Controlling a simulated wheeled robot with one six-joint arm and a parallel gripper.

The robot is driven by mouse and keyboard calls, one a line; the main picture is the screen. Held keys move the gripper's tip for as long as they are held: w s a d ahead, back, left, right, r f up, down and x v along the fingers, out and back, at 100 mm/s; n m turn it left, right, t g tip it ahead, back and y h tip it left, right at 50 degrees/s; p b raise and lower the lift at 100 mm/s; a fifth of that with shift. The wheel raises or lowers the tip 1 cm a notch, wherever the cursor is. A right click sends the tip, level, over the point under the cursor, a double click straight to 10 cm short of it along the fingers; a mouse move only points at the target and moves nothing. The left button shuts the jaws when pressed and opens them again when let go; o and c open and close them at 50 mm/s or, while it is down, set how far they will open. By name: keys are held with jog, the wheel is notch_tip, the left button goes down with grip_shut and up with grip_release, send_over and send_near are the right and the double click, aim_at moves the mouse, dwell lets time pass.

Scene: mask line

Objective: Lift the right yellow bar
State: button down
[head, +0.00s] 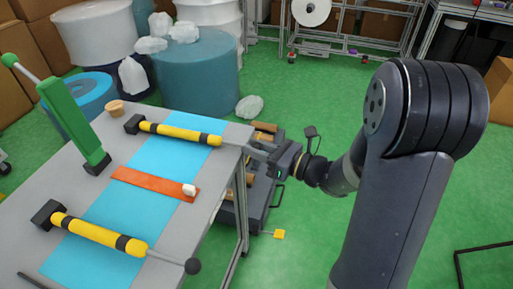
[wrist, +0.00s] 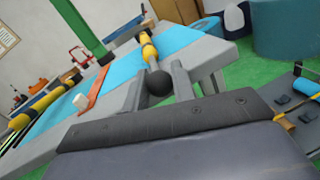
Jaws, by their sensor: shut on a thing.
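The right yellow bar (head: 180,132) with black bands lies along the far side of the table, its black block (head: 133,124) at its left end. In the wrist view the bar (wrist: 148,48) ends in a dark ball (wrist: 159,83) between my two grey fingers. My gripper (head: 243,141) is shut on this ball end at the table's right edge; its fingers hide the ball in the head view. I cannot tell whether the bar is raised. The other yellow bar (head: 98,233) lies at the near side, its ball end (head: 192,266) free.
An orange strip (head: 155,184) with a white knob lies between the bars on the blue mat (head: 85,205). A green lever (head: 72,122) leans at the table's left. A dark cart (head: 262,190) stands beside the table's right edge. Large rolls stand behind.

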jog(key=r+p, duration=0.1)
jog(key=r, duration=0.1)
jog(key=r+p, duration=0.2)
jog(key=r, duration=0.1)
jog(key=shift+w+a, duration=0.15)
jog(key=shift+a, duration=0.05)
jog(key=c, duration=1.3)
grip_release()
jog(key=shift+o, duration=0.3)
jog(key=shift+f, duration=0.1)
jog(key=v, duration=1)
jog(key=shift+s+d, duration=0.3)
